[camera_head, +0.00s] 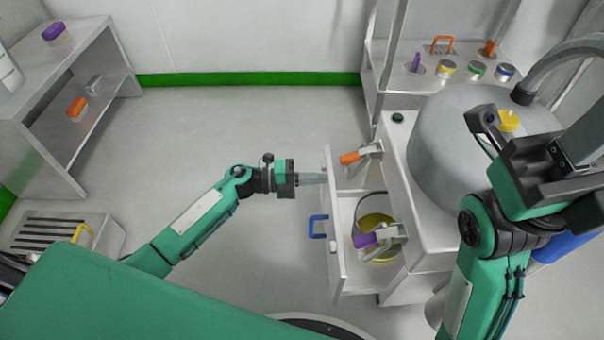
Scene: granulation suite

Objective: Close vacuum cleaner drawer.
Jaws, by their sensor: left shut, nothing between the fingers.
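The vacuum cleaner (403,190) is a white cabinet with a grey rounded top, at the right. Its drawer (337,262) is pulled out to the left and stands open, with a blue handle (317,227) on its front. A yellow round container (374,228) sits inside the drawer. My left gripper (322,178) is shut and empty, its fingertips at the upper part of the drawer front; I cannot tell whether they touch it. My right arm stands over the right side of the cleaner; the fingers of my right gripper (500,125) do not show clearly.
An orange-handled latch (350,157) and a purple-handled latch (365,240) sit by the drawer opening. A steel shelf (105,55) stands at the upper left. A steel bench (400,85) with coloured-lidded jars stands behind the cleaner.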

